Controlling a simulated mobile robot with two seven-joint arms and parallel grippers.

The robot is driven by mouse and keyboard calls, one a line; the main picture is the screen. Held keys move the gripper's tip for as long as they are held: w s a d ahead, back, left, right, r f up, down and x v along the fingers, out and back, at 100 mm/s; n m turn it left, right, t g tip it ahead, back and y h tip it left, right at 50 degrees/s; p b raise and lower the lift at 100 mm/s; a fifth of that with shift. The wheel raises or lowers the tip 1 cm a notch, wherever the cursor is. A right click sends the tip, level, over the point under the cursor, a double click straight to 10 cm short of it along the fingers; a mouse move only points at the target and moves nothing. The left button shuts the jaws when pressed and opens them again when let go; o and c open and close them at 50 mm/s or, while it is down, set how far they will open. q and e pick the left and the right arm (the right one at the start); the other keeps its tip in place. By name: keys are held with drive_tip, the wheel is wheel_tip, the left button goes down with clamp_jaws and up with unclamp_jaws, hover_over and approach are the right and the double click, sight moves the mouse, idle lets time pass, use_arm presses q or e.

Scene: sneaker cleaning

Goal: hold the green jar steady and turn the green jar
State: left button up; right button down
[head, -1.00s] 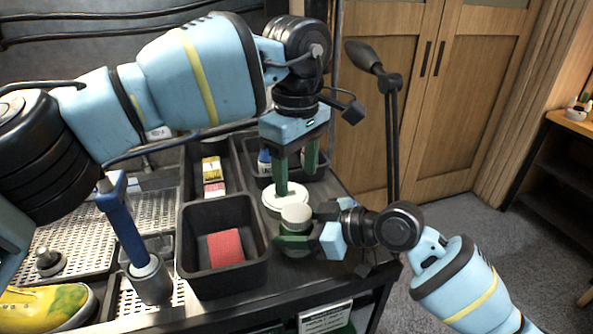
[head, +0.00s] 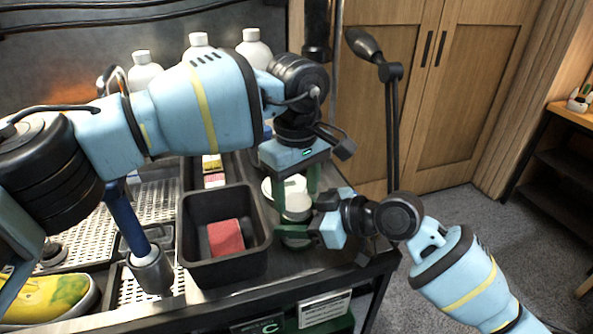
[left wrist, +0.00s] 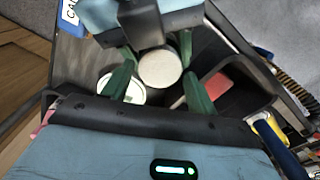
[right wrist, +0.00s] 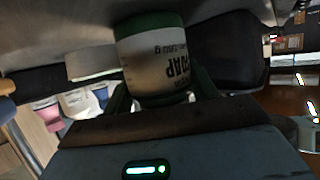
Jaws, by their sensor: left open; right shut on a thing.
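The green jar (head: 296,234) stands near the table's front right corner, with a pale round top (head: 297,208). In the right wrist view its body (right wrist: 155,62) shows a pale label with dark lettering and a green band. My right gripper (head: 300,232) is shut around the jar's side from the right. My left gripper (head: 297,192) points down just over the jar, open.
A white round container (head: 270,189) sits close behind the jar. A black bin (head: 224,276) with a red block (head: 226,238) stands to its left. Further left are a blue-handled tool (head: 127,222) in a metal cup and a yellow shoe (head: 45,296). White bottles (head: 252,50) stand at the back.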

use_arm(q)
drive_tip(key=shift+f, duration=0.8)
drive_tip(key=c, duration=0.8)
drive_tip(key=n, duration=1.3)
drive_tip(key=shift+n, duration=0.4)
drive_tip(key=o, duration=1.1)
drive_tip(key=shift+c, duration=0.2)
drive_tip(key=shift+r, duration=0.1)
